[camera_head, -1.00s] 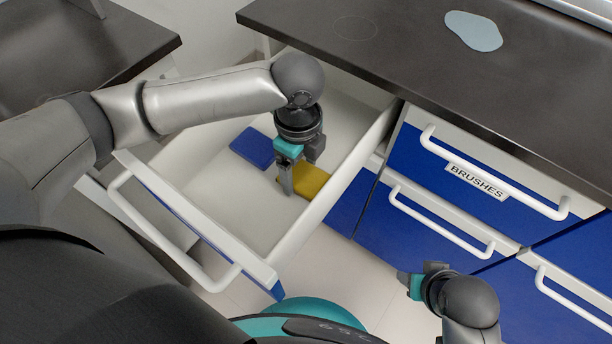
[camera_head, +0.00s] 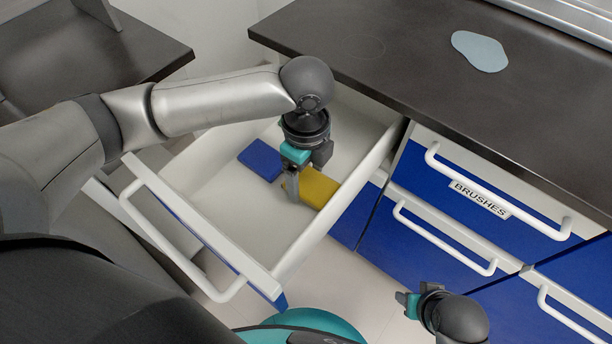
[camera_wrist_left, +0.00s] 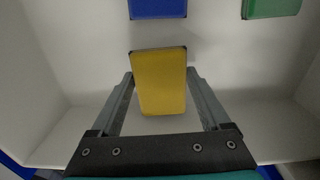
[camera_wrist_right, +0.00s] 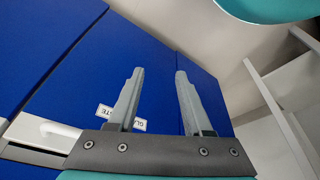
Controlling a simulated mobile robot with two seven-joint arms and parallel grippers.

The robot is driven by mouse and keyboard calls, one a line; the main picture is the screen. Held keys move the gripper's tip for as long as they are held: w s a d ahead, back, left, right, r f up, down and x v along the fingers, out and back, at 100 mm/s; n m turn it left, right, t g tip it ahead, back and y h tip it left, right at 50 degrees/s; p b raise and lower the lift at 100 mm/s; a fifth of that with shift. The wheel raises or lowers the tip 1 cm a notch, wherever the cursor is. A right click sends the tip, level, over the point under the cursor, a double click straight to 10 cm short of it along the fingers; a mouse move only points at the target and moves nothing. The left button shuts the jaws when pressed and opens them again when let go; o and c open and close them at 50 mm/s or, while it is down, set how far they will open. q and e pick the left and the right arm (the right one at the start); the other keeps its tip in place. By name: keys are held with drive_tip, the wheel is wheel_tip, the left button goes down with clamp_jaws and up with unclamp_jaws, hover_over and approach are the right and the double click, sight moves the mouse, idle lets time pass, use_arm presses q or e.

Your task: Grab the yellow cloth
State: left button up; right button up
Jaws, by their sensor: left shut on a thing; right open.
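The yellow cloth (camera_head: 318,187) is a flat folded block inside the open white drawer (camera_head: 313,240). My left gripper (camera_head: 292,190) reaches down into the drawer and is shut on the yellow cloth. In the left wrist view the yellow cloth (camera_wrist_left: 159,82) sits between the two fingers (camera_wrist_left: 160,85). Whether it is off the drawer floor I cannot tell. My right gripper (camera_head: 405,303) is open and empty in front of the blue cabinet fronts; its spread fingers show in the right wrist view (camera_wrist_right: 157,85).
A blue cloth (camera_head: 261,159) lies in the drawer beside the yellow one. A green one (camera_wrist_left: 272,8) shows in the left wrist view. The drawer walls surround my left gripper. A dark countertop (camera_head: 420,90) with a pale blue patch (camera_head: 479,51) is above right. A drawer labelled BRUSHES (camera_head: 481,198) is closed.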

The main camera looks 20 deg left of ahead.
use_arm(q)
wheel_tip(320, 180, up, 9)
drive_tip(key=p, duration=0.4)
drive_tip(key=shift+f, duration=0.15)
wheel_tip(320, 180, up, 7)
drive_tip(key=p, duration=0.3)
hover_over(306, 180)
drive_tip(key=shift+r+p, duration=0.55)
drive_tip(key=shift+r, duration=0.5)
use_arm(e)
drive_tip(key=s+d+f, duration=0.3)
drive_tip(key=s+f, duration=0.2)
drive_tip(key=f, duration=0.1)
drive_tip(key=s+d+f+g, duration=0.1)
drive_tip(key=s+d+f, duration=0.2)
drive_tip(key=f, duration=0.4)
drive_tip(key=shift+s+f+h, duration=0.15)
drive_tip(key=shift+s+h, duration=0.25)
drive_tip(key=shift+s, duration=0.5)
